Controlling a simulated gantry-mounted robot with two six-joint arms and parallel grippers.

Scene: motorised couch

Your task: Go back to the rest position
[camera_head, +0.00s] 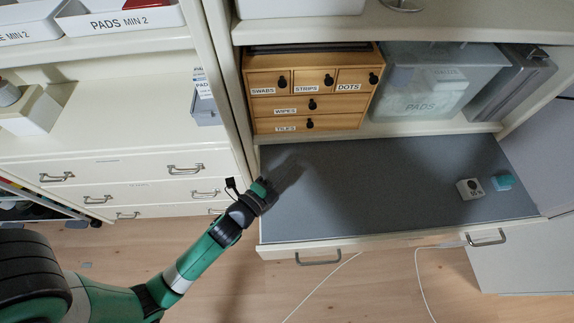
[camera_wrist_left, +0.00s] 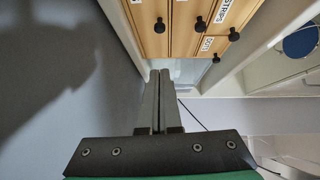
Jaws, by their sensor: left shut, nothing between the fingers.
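My left arm comes in from the lower left in the head view, and its gripper (camera_head: 266,190) is over the left edge of the grey pull-out surface (camera_head: 390,200). In the left wrist view the two fingers of the left gripper (camera_wrist_left: 160,76) lie side by side, closed, with nothing between them. The gripper touches no object that I can see. My right gripper is not in view.
A wooden drawer box (camera_head: 310,105) stands behind the grey surface, next to a clear bin (camera_head: 425,95). White drawers (camera_head: 130,185) stand at the left.

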